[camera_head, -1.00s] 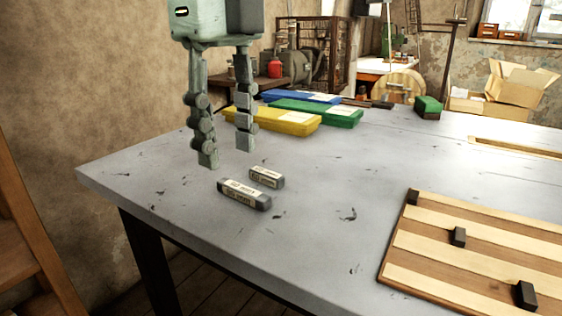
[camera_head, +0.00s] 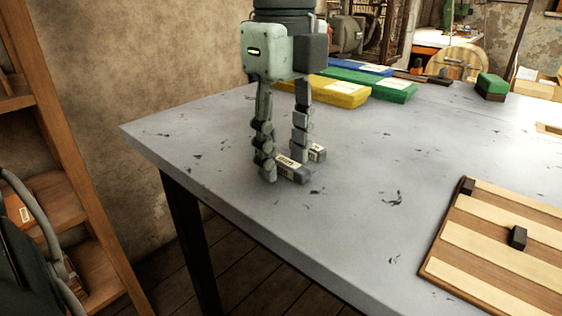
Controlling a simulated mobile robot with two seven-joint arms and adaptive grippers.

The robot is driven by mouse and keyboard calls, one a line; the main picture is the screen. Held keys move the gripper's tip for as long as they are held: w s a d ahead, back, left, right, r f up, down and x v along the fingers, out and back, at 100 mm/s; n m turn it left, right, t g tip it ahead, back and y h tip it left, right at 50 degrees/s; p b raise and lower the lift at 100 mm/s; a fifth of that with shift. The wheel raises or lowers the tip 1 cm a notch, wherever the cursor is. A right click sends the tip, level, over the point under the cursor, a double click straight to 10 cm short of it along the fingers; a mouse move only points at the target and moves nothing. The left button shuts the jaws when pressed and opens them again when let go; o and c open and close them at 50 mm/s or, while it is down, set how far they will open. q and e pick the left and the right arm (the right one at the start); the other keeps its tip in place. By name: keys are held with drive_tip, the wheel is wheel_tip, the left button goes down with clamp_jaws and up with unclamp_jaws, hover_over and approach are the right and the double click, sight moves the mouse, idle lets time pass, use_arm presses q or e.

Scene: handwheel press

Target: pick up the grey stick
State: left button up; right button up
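Two short dark grey sticks with pale printed labels lie close together near the table's left part. The nearer grey stick (camera_head: 294,172) is partly hidden by my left gripper's near finger. The farther grey stick (camera_head: 318,153) lies just behind it, its left part hidden by the far finger. My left gripper (camera_head: 283,168) points down with its fingers apart. Its near fingertip is in front of the nearer stick's left end, and its far fingertip is behind that stick. I cannot tell whether either finger touches it. My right gripper is not in view.
Yellow (camera_head: 335,92), green (camera_head: 380,88) and blue (camera_head: 358,67) cases lie behind the gripper. A striped wooden board (camera_head: 490,255) with small dark blocks is at the right. The grey table (camera_head: 370,150) between is clear. Wooden shelves (camera_head: 75,150) stand at the left.

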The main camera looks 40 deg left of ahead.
use_arm(q)
drive_tip(key=c, duration=0.9)
drive_tip(key=shift+r, duration=0.15)
